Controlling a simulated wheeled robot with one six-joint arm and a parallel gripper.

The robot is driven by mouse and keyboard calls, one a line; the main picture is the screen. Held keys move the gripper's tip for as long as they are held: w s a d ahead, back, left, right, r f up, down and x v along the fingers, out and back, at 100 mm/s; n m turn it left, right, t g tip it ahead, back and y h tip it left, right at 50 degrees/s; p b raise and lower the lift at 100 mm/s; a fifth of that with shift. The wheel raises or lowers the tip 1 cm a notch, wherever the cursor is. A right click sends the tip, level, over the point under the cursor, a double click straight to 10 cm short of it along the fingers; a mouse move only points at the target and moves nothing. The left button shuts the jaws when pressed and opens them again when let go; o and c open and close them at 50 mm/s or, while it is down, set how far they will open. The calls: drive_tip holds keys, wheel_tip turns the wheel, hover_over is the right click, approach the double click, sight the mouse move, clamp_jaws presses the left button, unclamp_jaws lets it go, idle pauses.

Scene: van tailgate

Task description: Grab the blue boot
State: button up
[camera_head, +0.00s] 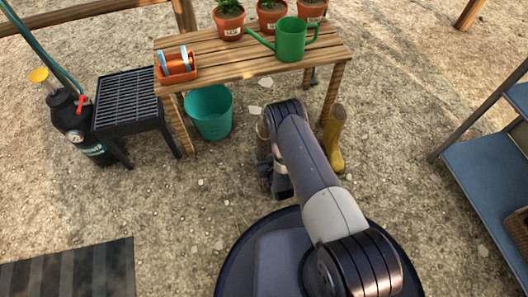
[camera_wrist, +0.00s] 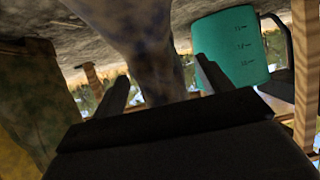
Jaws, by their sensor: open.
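In the wrist view, a muddy, grey-blue upright shape (camera_wrist: 150,45), which looks like the blue boot, stands between the fingers of my gripper (camera_wrist: 161,75). The fingers are open, one on each side of it; I cannot tell whether they touch it. In the head view my arm hides most of this spot, and only a narrow brownish strip (camera_head: 262,130) shows beside the arm. A yellow boot (camera_head: 334,138) stands upright just right of my arm; a dim yellowish surface (camera_wrist: 25,100) at the left of the wrist view looks like it.
A wooden bench (camera_head: 235,62) with pots, a green watering can (camera_head: 291,40) and an orange tray stands behind. A teal bucket (camera_head: 209,112) is left of my gripper, also close in the wrist view (camera_wrist: 230,45). A black stool (camera_head: 128,98) and gas bottle stand left.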

drive_tip(key=c, duration=1.2)
drive_tip(key=shift+c, duration=0.2)
